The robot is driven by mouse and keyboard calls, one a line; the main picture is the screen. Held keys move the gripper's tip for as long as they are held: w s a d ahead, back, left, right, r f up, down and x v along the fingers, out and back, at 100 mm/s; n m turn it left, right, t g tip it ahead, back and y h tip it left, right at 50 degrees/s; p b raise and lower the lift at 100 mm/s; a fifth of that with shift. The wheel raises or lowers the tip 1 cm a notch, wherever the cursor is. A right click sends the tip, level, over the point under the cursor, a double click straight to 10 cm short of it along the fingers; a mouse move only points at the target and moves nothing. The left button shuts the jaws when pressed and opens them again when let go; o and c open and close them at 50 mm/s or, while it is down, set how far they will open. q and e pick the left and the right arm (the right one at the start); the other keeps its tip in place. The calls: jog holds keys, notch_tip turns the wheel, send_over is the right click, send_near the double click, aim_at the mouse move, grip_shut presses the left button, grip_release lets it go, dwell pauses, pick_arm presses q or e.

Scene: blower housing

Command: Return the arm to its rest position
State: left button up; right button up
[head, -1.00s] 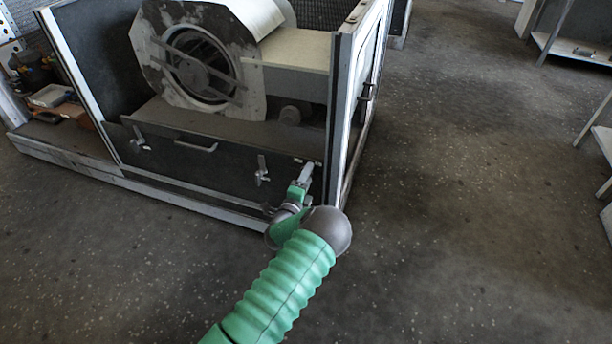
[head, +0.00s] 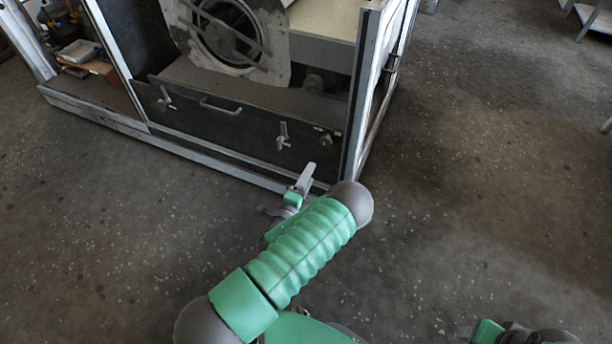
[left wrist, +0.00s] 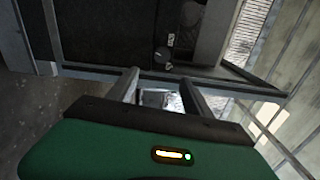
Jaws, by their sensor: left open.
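My left arm's green sleeve reaches up from the bottom in the head view. My left gripper (head: 306,176) is at its far end, in front of the blower housing's lower right corner. In the left wrist view its two fingers (left wrist: 158,78) are spread apart with nothing between them. The housing's dark lower front panel (head: 230,122) has a bar handle (head: 220,107), wing latches (head: 282,135) and a round knob (head: 326,140). The gripper looks apart from the panel. Part of my right arm shows at the bottom right edge; its gripper (head: 466,333) is barely visible.
The housing's pale frame edge (head: 205,158) runs along the floor in front of my gripper. The round fan inlet (head: 228,32) sits above the panel. A shelf with clutter (head: 82,52) is at the far left.

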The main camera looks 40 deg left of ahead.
pick_arm(q)
jog(key=shift+v, duration=1)
pick_arm(e)
jog(key=shift+r, duration=0.25)
